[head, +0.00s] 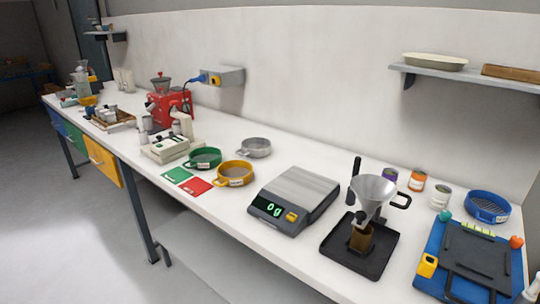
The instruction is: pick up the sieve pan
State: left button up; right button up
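A round, shallow grey metal pan (256,147) stands on the white bench, behind the coloured sieves; it looks like the sieve pan. A green sieve (204,159) and a yellow sieve (234,174) stand in front of it, each with a white label on its side. A blue sieve (488,207) stands apart at the far right. The grey pan appears empty, and nothing touches it. Neither of my grippers shows in this view.
A digital scale (299,195) reading 0 g stands right of the yellow sieve. Right of it is a funnel stand (374,190) on a black tray. A red grinder (167,101) stands left. Green and red cards lie near the front edge. Bench behind the scale is clear.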

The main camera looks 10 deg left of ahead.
aim_at(253, 147)
jog(key=i+j, duration=0.15)
jog(key=j, duration=0.2)
jog(key=i+j, duration=0.15)
jog(key=j, duration=0.25)
jog(key=i+j, duration=0.1)
jog(key=j, duration=0.25)
jog(key=i+j, duration=0.15)
jog(key=j, duration=0.25)
jog(key=i+j, duration=0.15)
jog(key=j, duration=0.2)
jog(key=i+j, duration=0.15)
jog(key=j, duration=0.2)
jog(key=u, duration=0.05)
